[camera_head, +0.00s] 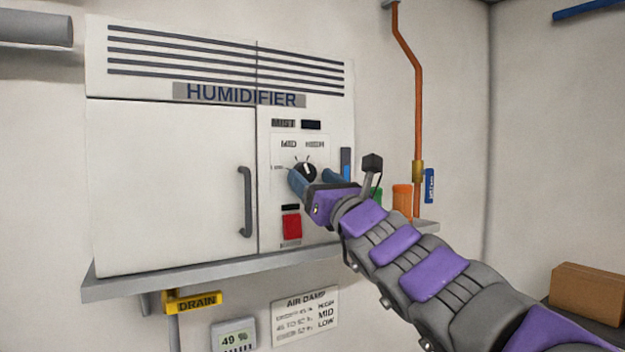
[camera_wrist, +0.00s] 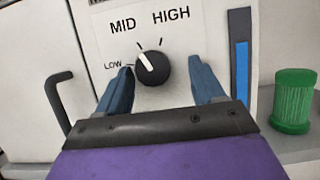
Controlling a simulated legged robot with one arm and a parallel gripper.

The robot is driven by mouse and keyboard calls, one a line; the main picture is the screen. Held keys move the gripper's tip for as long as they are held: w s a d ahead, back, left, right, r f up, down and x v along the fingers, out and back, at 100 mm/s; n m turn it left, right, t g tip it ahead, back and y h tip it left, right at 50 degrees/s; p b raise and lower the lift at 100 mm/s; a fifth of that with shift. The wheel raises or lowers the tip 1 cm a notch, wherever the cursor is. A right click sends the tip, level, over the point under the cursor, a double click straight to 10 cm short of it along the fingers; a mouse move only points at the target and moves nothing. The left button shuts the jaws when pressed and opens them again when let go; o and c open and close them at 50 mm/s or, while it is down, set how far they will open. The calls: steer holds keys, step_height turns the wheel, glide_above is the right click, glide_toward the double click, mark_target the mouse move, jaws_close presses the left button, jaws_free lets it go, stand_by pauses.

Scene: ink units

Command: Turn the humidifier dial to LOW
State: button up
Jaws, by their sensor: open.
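The humidifier (camera_head: 170,180) is a white wall cabinet with a control panel on its right. Its black round dial (camera_head: 305,171) also shows in the wrist view (camera_wrist: 153,70). LOW is printed at the dial's left, MID at upper left and HIGH at upper right. The dial's white pointer tilts up and left, roughly toward the MID tick. My gripper (camera_wrist: 160,68) is open, its blue fingers on the left and right of the dial. The left finger is close to the dial and by the LOW label; whether it touches is unclear. The right finger stands apart from the dial.
A red switch (camera_head: 292,226) sits below the dial. A blue vertical gauge (camera_wrist: 242,72) is right of it. A green ribbed cap (camera_wrist: 293,100) stands on the shelf at right. The cabinet door handle (camera_head: 246,202) juts out at left. A copper pipe (camera_head: 418,100) runs down the wall.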

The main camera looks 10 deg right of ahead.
steer(key=shift+d, duration=0.3)
steer(key=shift+c, duration=0.3)
steer(key=shift+s+a, duration=0.1)
steer(key=shift+a, duration=0.8)
steer(key=c, duration=0.4)
steer(key=shift+d, duration=0.2)
steer(key=c, duration=0.6)
steer(key=shift+n+y, duration=0.3)
steer(key=shift+n, duration=0.4)
steer(key=shift+n+g+y+p, duration=0.4)
steer(key=shift+n+y+p, duration=0.2)
steer(key=shift+n, duration=0.3)
steer(key=n+p, duration=0.1)
steer(key=n+g+y+p, duration=0.1)
steer(key=n, duration=0.1)
steer(key=n+p, duration=0.1)
steer(key=shift+w+d+r+n+y, duration=0.15)
steer(key=shift+w+d+n+y, duration=0.05)
steer(key=shift+d+n+y, duration=0.2)
steer(key=n+g+p, duration=0.1)
steer(key=n, duration=0.1)
steer(key=n+g+y+p, duration=0.1)
steer(key=n, duration=0.2)
steer(key=shift+d+n, duration=0.1)
steer(key=shift+n, duration=0.2)
steer(key=shift+n+g+y+p, duration=0.3)
steer(key=shift+g+p, duration=0.05)
steer(key=shift+g, duration=0.05)
